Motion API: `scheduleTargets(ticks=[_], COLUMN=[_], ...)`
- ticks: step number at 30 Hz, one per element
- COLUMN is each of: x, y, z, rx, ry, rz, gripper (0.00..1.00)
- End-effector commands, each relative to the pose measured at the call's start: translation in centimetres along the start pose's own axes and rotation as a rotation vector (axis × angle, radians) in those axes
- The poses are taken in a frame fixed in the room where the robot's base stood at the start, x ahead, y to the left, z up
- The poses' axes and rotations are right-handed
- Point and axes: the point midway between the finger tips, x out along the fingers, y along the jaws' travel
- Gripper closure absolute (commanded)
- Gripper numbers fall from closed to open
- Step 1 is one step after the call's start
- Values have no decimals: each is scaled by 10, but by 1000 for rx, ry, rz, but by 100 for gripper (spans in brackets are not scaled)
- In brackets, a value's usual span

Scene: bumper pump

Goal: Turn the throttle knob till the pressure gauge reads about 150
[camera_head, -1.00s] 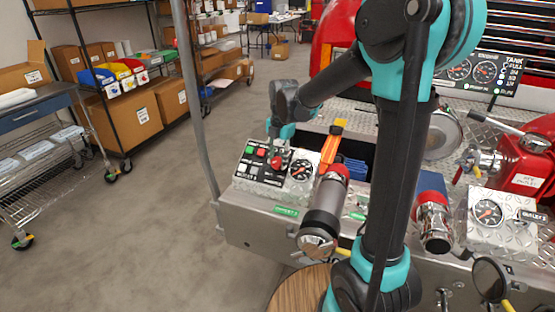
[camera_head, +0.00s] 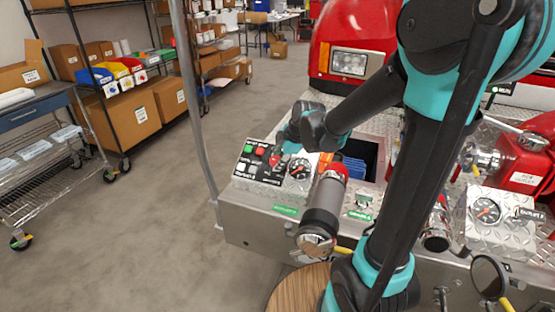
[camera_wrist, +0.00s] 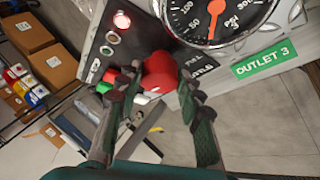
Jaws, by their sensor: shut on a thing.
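The red throttle knob (camera_wrist: 158,72) sits on the black control panel (camera_wrist: 130,55) beside the pressure gauge. My gripper (camera_wrist: 162,80) has its fingers on both sides of the knob, shut on it. The round black pressure gauge (camera_wrist: 250,15) has an orange needle pointing downward in the wrist view. Its upper part is cut off, and I cannot tell the exact reading. The gauge (camera_head: 299,169) is too small to read in the head view.
A capped metal outlet pipe (camera_head: 323,210) stands just right of the panel. Another gauge (camera_head: 487,210) is farther right. A pole (camera_head: 195,110) rises left of the bumper (camera_head: 245,225).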

Motion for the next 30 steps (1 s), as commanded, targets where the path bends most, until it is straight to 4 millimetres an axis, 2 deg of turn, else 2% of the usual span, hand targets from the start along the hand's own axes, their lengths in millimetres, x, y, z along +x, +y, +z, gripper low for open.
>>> scheduleTargets(ticks=[30], x=[3], y=[-9], z=[-5], rx=[797], ry=[42], rz=[477], gripper=[92])
